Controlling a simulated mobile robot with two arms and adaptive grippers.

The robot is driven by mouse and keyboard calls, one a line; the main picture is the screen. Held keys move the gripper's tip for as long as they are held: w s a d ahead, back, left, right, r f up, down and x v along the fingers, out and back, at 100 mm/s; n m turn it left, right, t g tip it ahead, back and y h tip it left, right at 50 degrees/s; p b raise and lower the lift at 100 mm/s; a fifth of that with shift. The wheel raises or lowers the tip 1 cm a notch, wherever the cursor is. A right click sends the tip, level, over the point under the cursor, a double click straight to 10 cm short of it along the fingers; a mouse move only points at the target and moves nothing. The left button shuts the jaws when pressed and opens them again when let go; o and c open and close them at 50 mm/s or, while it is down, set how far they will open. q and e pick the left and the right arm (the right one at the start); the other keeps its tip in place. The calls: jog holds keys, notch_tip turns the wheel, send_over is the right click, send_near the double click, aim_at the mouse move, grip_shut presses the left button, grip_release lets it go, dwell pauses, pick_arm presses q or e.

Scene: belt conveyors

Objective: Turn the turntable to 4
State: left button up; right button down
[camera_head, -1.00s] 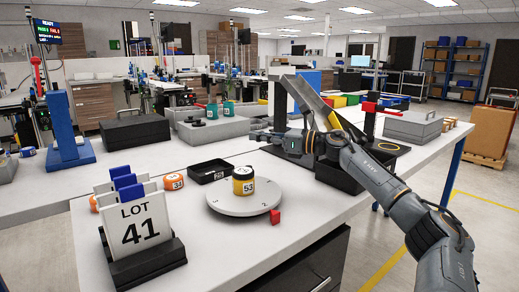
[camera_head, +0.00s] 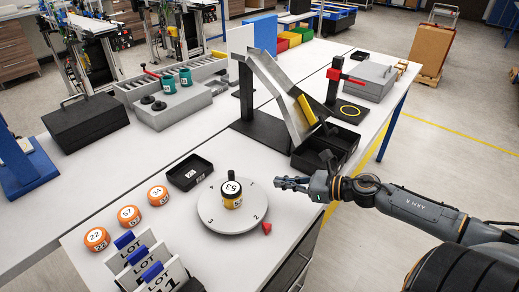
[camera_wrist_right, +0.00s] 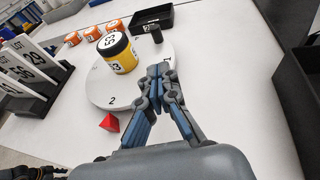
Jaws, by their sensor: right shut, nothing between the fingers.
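The light grey turntable (camera_head: 212,213) lies on the white bench, with a yellow jar (camera_head: 233,201) labelled 53 standing on it. A short black peg (camera_head: 231,174) stands up behind the jar; it also shows in the right wrist view (camera_wrist_right: 157,35). A red pointer (camera_head: 266,228) sits beside the turntable's rim, nearest the digit 2; the digit 3 also shows on the disc. My right gripper (camera_head: 277,183) is shut and empty at the right side of the turntable. In the right wrist view its fingertips (camera_wrist_right: 159,71) overlap the disc's edge; contact cannot be told.
A small black tray (camera_head: 190,172) lies behind the turntable, and several orange-banded pucks (camera_head: 130,215) stand to its left. A lot-card rack (camera_head: 148,265) is at the front left. A metal chute (camera_head: 272,85) and a black bin (camera_head: 335,145) stand behind my right gripper.

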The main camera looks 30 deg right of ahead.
aim_at(244, 184)
jog(key=shift+s+r, duration=0.2)
jog(key=shift+s, duration=0.3)
jog(key=shift+w+a+f, duration=0.2)
jog(key=shift+w+a, duration=0.05)
jog(key=shift+w, duration=0.15)
jog(key=p+x, duration=0.1)
jog(key=x, duration=0.3)
jog(key=p+x, duration=0.2)
jog(key=x, duration=0.2)
jog(key=r+p+x, duration=0.1)
jog(key=p+x, duration=0.1)
jog(key=x, duration=0.2)
jog(key=shift+w+a+f, duration=0.1)
jog(key=shift+w+a, duration=0.1)
jog(key=shift+w, duration=0.2)
